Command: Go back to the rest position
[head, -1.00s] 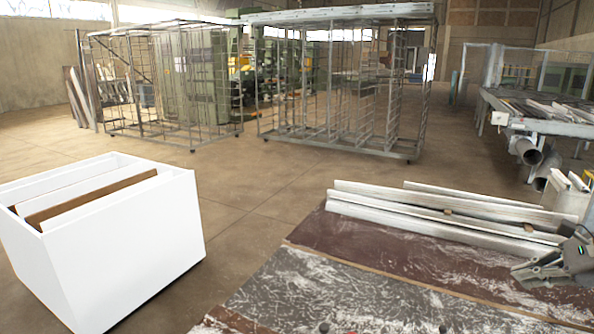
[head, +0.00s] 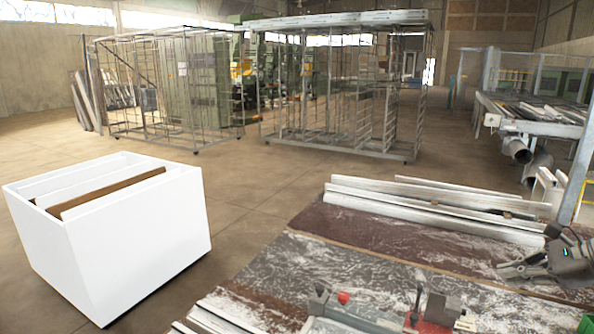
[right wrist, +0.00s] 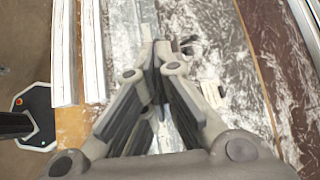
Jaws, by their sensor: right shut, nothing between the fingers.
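My right gripper (head: 512,270) shows at the right edge of the head view, over the brown bench top (head: 440,247). In the right wrist view the right gripper (right wrist: 160,58) has its fingers together with nothing between them, above the dusty bench surface. A clamp device (head: 385,308) with a red knob stands at the front edge of the head view, partly cut off and apart from the gripper. My left gripper is not in view.
White profiles (head: 430,212) lie along the far side of the bench, near my right gripper. A white bin (head: 125,240) with boards in it stands on the floor at left. Metal racks (head: 340,90) stand behind. Open floor lies between bin and racks.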

